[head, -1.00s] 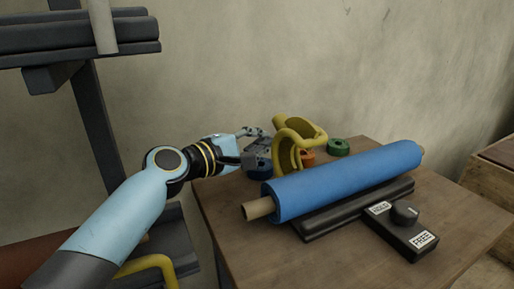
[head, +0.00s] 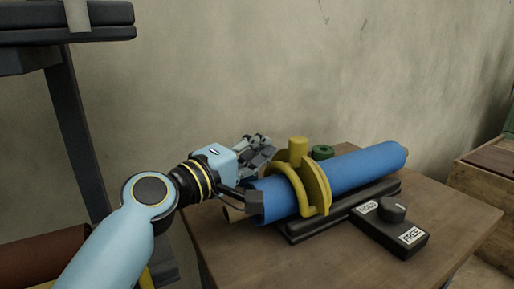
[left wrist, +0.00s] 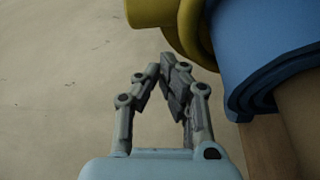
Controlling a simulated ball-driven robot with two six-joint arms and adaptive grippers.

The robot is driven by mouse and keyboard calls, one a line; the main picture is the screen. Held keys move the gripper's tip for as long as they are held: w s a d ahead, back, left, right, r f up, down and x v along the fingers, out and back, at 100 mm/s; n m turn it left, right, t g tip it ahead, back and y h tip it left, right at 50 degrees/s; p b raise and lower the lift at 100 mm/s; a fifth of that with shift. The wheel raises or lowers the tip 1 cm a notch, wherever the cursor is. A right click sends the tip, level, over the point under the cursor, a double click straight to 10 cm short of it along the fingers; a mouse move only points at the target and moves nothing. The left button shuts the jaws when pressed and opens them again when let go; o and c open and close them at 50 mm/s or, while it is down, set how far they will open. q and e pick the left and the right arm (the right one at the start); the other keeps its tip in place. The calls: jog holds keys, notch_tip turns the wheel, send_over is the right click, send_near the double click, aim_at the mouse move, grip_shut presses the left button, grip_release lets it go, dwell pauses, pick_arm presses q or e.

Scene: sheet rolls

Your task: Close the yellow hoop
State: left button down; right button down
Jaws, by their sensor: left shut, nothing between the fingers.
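The yellow hoop (head: 318,186) lies across the near left part of the blue sheet roll (head: 362,172), arching over its top and front. A yellow knob stands up from it. Whether its far, lower side meets the base is hidden. My left gripper (head: 264,150) is shut and empty, behind and left of the hoop by the roll's left end. In the left wrist view its fingers (left wrist: 165,77) are together, just below the hoop's yellow edge (left wrist: 160,12), with the roll (left wrist: 262,45) to the right. My right gripper is not in view.
The roll rests over a dark base (head: 300,232) on a wooden table (head: 450,205). A black box (head: 405,240) with a knob and labels stands in front. A green ring (head: 322,152) sits behind the roll. A wooden crate (head: 485,178) stands at right; a dark rack (head: 75,130) at left.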

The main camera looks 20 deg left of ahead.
pick_arm(q)
jog(key=shift+s+d+f, duration=0.1)
jog(key=shift+s+d, duration=0.15)
jog(key=shift+d, duration=0.05)
dwell(0.5)
jog(key=shift+s, duration=0.1)
